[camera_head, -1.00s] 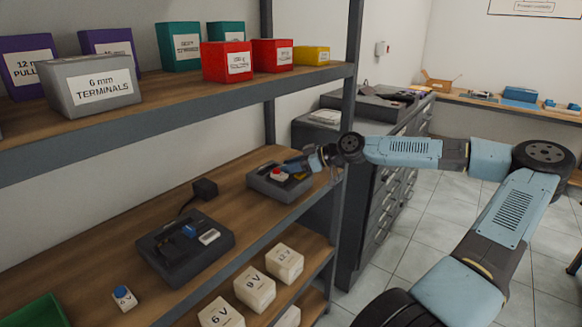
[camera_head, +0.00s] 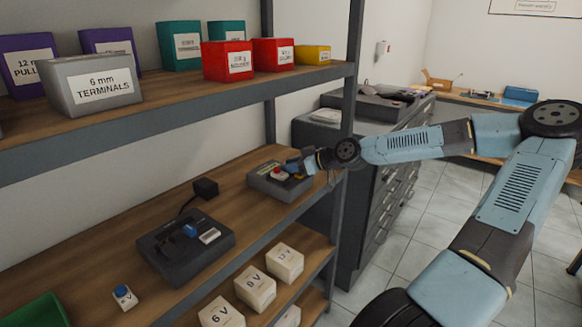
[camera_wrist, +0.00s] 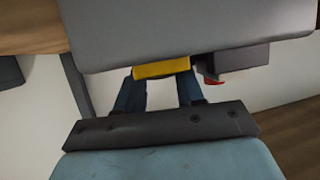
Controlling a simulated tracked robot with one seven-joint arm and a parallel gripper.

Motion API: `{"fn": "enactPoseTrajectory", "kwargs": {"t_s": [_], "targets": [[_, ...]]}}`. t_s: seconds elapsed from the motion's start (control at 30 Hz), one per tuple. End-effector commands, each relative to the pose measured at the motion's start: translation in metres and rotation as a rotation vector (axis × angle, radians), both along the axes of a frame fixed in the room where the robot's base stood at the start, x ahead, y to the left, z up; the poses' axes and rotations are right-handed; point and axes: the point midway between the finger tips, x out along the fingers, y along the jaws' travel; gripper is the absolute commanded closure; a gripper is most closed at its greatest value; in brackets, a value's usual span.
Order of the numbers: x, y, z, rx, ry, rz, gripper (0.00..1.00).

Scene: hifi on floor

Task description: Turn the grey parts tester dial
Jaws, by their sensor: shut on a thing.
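The grey parts tester (camera_head: 262,183) sits on the middle shelf near its right end, with a red button (camera_head: 277,173) on a white base on top. My gripper (camera_head: 296,168) reaches in from the right, over the tester's right side. In the wrist view the tester's grey body (camera_wrist: 190,30) fills the top. A yellow piece (camera_wrist: 162,69), which looks like the dial, sits between my two dark blue fingers (camera_wrist: 158,90), which are shut on it. Most of the dial is hidden by the fingers. A bit of red shows beside it.
A dark device (camera_head: 165,250) with a blue knob and a small black box (camera_head: 205,188) stand left on the same shelf. The shelf post (camera_head: 345,130) rises close to my wrist. The upper shelf (camera_head: 190,110) holds labelled bins; white blocks (camera_head: 255,287) stand below.

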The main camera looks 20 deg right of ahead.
Motion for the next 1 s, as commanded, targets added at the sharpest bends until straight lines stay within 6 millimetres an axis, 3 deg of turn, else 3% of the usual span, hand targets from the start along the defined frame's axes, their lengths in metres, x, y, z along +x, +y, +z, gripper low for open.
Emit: {"fn": "enactPoseTrajectory", "kwargs": {"t_s": [0.07,0.1,0.17,0.57,1.0], "targets": [[0.0001,-0.0004,0.0002,0.0,0.0,-0.001,0.93],[0.0001,-0.0005,0.0001,0.0,0.0,-0.001,0.59],[0.0001,-0.0005,0.0001,0.0,0.0,-0.001,0.53],[0.0001,0.0004,-0.0004,0.002,0.002,0.014,0.52],[0.0019,-0.0003,-0.0004,0.003,0.003,0.15,0.52]]}}
